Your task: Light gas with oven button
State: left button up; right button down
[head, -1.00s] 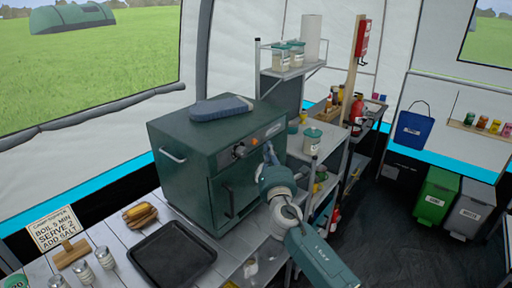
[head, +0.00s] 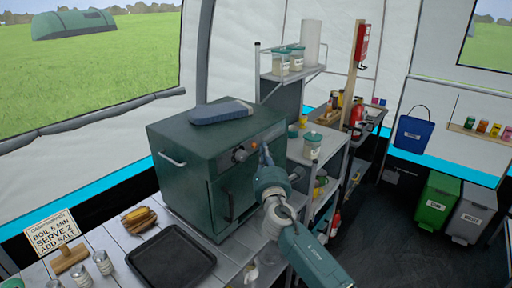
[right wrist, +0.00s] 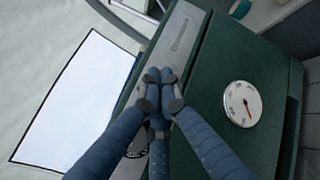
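The dark green oven (head: 190,145) stands on the slatted counter with its door shut. Its control panel has a dark knob (head: 239,154) and an orange button (head: 253,146). My right gripper (head: 264,148) is in front of the panel, its tip just right of the orange button; I cannot tell whether it touches. In the right wrist view its blue fingers (right wrist: 161,80) are together and empty, over the grey panel strip (right wrist: 172,48). A round white dial (right wrist: 242,103) is on the green door. The button is not clearly visible there. My left gripper is not in view.
A blue padded item (head: 221,111) lies on the oven. A metal shelf rack (head: 318,140) with jars stands close on the right. Open floor lies farther right.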

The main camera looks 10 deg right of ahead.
jog(key=shift+w, duration=0.1)
dwell(0.7)
jog(key=shift+w+a, duration=0.25)
jog(key=shift+a, duration=0.05)
jog(key=shift+w+a+b, duration=0.2)
jog(key=shift+w+b, duration=0.1)
jog(key=shift+b, duration=0.15)
dwell(0.6)
dwell(0.4)
jog(key=shift+s+d+p, duration=0.45)
jog(key=shift+s+d, duration=0.05)
jog(key=shift+s, duration=0.15)
jog(key=s+d+p, duration=0.1)
jog(key=s, duration=0.1)
jog(key=s+d+p, duration=0.1)
jog(key=s+d, duration=0.1)
